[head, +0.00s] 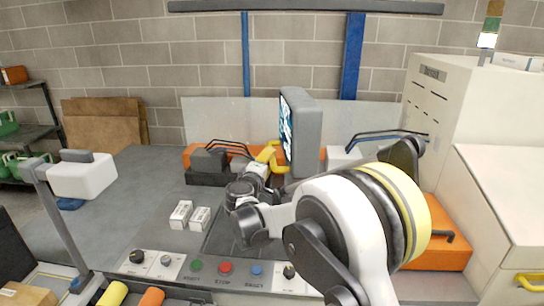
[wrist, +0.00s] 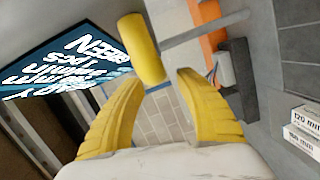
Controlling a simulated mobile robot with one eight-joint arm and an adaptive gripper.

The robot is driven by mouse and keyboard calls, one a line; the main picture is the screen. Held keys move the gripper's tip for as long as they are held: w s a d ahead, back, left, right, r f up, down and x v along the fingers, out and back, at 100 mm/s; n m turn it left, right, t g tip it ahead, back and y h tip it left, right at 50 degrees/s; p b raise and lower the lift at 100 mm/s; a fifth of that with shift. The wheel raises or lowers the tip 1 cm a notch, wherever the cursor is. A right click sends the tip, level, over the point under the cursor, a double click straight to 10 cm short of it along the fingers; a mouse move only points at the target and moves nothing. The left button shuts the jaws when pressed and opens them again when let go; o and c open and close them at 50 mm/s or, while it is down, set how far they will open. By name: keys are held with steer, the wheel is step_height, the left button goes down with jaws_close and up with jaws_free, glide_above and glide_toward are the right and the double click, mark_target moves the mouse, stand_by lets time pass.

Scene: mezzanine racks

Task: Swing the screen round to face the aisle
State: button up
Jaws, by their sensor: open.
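The screen (head: 305,135) is a grey-cased monitor standing at the back of the bench in the head view. Its lit face (head: 287,128) is turned left and seen nearly edge-on. In the wrist view, the lit screen (wrist: 65,55) shows white lettering at the upper left. A yellow cylindrical grip (wrist: 143,50) sits beside the screen's edge, just beyond the fingertips. My gripper (wrist: 160,82) has its two yellow fingers spread, with nothing between them. In the head view, my gripper (head: 271,158) is just left of the screen's lower part, partly hidden by my wrist.
Two small white boxes (head: 190,216) lie on the bench behind a button panel (head: 225,267). A dark grey box (head: 208,165) stands left of my gripper. A pale cabinet (head: 455,115) fills the right side. The bench's left part is mostly clear.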

steer(key=x, duration=0.4)
jaws_close()
